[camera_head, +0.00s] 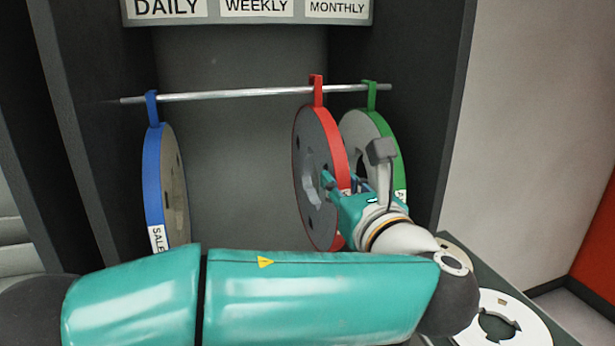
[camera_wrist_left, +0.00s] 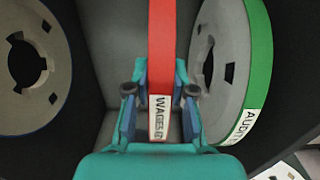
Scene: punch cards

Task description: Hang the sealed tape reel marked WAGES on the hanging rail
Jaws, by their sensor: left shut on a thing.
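The red-rimmed WAGES reel (camera_head: 320,165) is upright, with its red hook (camera_head: 317,90) at the hanging rail (camera_head: 235,93), right of the rail's middle. My left gripper (camera_head: 347,188) is shut on the lower part of its red band. In the left wrist view the two fingers (camera_wrist_left: 160,105) stand either side of the red band (camera_wrist_left: 161,45), and the WAGES label (camera_wrist_left: 159,117) shows between them. I cannot tell whether the hook bears the reel's weight. My right gripper is not in view.
A blue SALES reel (camera_head: 152,180) hangs at the rail's left. A green reel (camera_head: 390,140) hangs close right of the red one; its label is partly cut off in the left wrist view (camera_wrist_left: 243,125). Rail between blue and red is free. A white reel (camera_head: 525,325) lies lower right.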

